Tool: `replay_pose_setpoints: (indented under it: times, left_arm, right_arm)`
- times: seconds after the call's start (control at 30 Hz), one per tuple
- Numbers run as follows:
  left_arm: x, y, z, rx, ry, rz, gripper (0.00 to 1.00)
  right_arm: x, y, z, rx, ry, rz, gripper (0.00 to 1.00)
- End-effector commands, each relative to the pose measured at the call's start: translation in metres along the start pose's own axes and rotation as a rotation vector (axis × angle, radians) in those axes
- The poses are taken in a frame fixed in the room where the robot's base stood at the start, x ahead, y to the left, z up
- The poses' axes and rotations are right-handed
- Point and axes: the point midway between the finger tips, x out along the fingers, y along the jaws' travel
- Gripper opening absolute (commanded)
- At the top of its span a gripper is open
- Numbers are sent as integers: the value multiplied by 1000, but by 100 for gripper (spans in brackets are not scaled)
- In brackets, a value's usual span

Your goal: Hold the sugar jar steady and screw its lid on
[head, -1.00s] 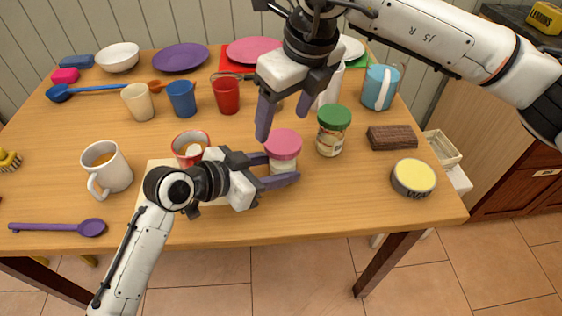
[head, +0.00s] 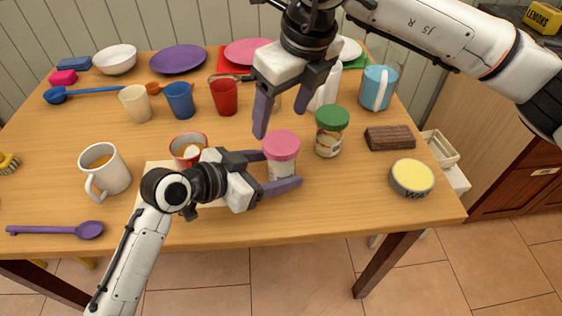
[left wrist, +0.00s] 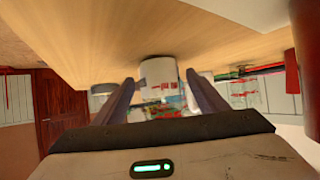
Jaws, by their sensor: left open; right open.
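A jar (head: 281,172) with a pink lid (head: 281,146) stands upright near the table's front; the lid rests on its top. Its label is too small to read. In the left wrist view the jar (left wrist: 158,72) is between the fingers. My left gripper (head: 284,168) is open around the jar's body, one finger behind it and one in front; contact cannot be told. My right gripper (head: 280,124) is open and empty, pointing down above and behind the pink lid.
A green-lidded jar (head: 331,132) stands close on the right. A brown block (head: 390,138) and a yellow-topped tin (head: 412,178) are farther right. A red cup (head: 188,150) and white mug (head: 104,170) are left. Cups, plates and a blue pitcher (head: 377,88) are behind.

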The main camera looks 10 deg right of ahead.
Motion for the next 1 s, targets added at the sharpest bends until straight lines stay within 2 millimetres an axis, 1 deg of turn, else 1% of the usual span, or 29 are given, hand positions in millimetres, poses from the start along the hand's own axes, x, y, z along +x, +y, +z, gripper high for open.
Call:
replay_pose_setpoints:
  times: [0.07, 0.17, 0.4, 0.5, 0.6, 0.77, 1.0]
  left_arm:
    - [-7, -1, 1, 1, -2, -2, 66]
    - [-24, -1, 1, 3, -2, -2, 66]
    - [-76, -1, 1, 5, -3, -3, 66]
    - [-94, 0, 1, 3, -3, -2, 66]
    - [-107, -1, 1, 2, -2, -2, 66]
    - [-117, 0, 0, 0, -1, -1, 66]
    - [-118, 0, 0, -1, 0, 0, 66]
  right_arm:
    - [0, 0, 0, 0, 0, 0, 67]
    - [0, 0, 0, 0, 0, 0, 67]
    - [0, 0, 0, 0, 0, 0, 67]
    - [0, 0, 0, 0, 0, 0, 67]
    - [0, 0, 0, 0, 0, 0, 67]
    - [0, 0, 0, 0, 0, 0, 67]
    - [0, 0, 0, 0, 0, 0, 67]
